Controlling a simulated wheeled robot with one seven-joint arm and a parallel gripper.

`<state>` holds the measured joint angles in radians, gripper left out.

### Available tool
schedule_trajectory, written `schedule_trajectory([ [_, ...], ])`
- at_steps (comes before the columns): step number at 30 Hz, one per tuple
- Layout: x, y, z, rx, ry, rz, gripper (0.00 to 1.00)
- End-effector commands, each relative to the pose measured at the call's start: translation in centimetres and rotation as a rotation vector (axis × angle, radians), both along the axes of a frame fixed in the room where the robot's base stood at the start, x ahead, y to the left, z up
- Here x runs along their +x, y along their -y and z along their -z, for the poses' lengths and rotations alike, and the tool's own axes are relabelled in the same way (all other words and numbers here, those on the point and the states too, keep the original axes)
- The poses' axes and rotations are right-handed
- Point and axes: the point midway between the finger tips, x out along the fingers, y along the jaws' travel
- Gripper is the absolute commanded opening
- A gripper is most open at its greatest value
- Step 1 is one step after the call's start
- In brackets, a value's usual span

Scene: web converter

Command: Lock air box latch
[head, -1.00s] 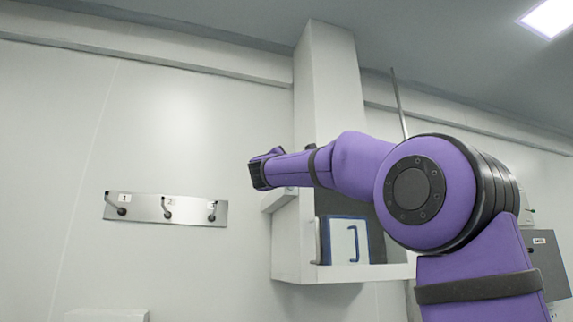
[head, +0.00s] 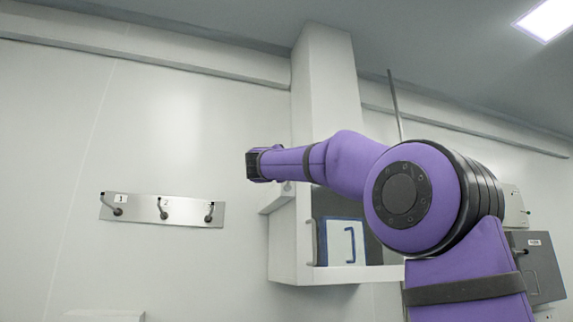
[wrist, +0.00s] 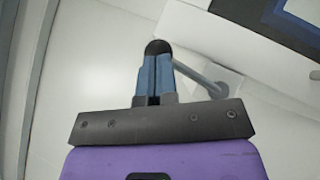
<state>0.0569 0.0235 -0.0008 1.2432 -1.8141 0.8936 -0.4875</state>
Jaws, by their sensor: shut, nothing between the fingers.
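I cannot tell for sure which unit is the air box. A grey box (head: 541,262) with a small label and a dark handle (head: 519,253) at its left edge is at the far right in the head view, partly behind my arm. My gripper (wrist: 157,50) is shut and empty, its blue-grey fingers together in the wrist view. In the head view my gripper end (head: 253,165) is above and left of an open white wall cabinet (head: 284,245).
The cabinet holds a white panel with a blue border (head: 341,236) and blue handle. A metal plate (head: 185,209) with three numbered levers is on the wall at left. A column (head: 325,80) rises behind my arm. The wall between plate and cabinet is bare.

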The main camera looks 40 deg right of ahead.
Motion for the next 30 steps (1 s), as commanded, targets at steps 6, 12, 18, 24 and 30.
schedule_trajectory([
  [6, -0.3, 1.1, -0.2, 0.166, 0.050, 0.000, 0.00],
  [12, -0.6, 2.4, -0.1, 0.349, 0.103, 0.001, 0.00],
  [18, -0.9, 3.5, 0.3, 0.532, 0.155, 0.001, 0.00],
  [24, -1.2, 4.6, 0.9, 0.714, 0.207, 0.002, 0.00],
  [30, -1.5, 5.6, 1.6, 0.897, 0.260, 0.003, 0.00],
])
